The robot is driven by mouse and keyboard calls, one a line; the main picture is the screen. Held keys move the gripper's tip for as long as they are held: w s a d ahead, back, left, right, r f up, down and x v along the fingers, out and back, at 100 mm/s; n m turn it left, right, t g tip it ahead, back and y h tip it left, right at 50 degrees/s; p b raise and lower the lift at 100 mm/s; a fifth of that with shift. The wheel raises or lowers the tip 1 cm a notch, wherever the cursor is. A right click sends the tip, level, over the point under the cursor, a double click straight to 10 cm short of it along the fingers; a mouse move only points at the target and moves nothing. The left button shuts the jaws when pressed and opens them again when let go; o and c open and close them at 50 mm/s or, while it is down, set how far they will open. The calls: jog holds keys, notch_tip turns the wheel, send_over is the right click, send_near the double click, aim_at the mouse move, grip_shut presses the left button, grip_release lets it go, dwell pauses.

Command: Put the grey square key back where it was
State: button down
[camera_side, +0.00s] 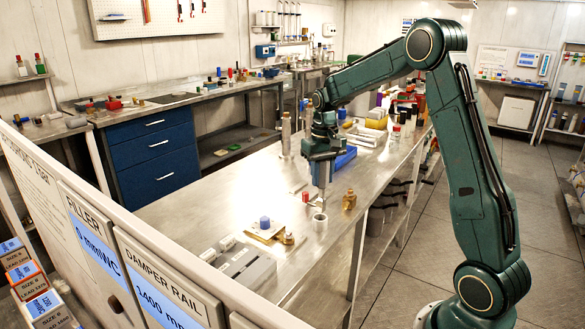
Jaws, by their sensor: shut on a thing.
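My gripper (321,188) points straight down over the right part of the steel bench. It is shut on a thin grey piece, which looks like the grey square key (321,203); it is small and partly hidden by the jaws. The piece hangs just above or at a small pale round cup (320,222) on the bench; I cannot tell whether its lower end is inside the cup.
A brass fitting (349,199) stands close to the right of the gripper. A yellowish plate with a blue-capped part (265,223) and a grey box (243,268) lie at front left. A blue tray (345,157) is behind. The bench's middle left is clear.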

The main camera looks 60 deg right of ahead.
aim_at(321, 197)
jog(key=shift+f, duration=2.75)
jog(key=shift+f, duration=0.1)
jog(key=c, duration=1.1)
grip_release()
notch_tip(321, 197, up, 12)
jog(key=shift+r, duration=0.1)
jog(key=shift+a+r, duration=0.1)
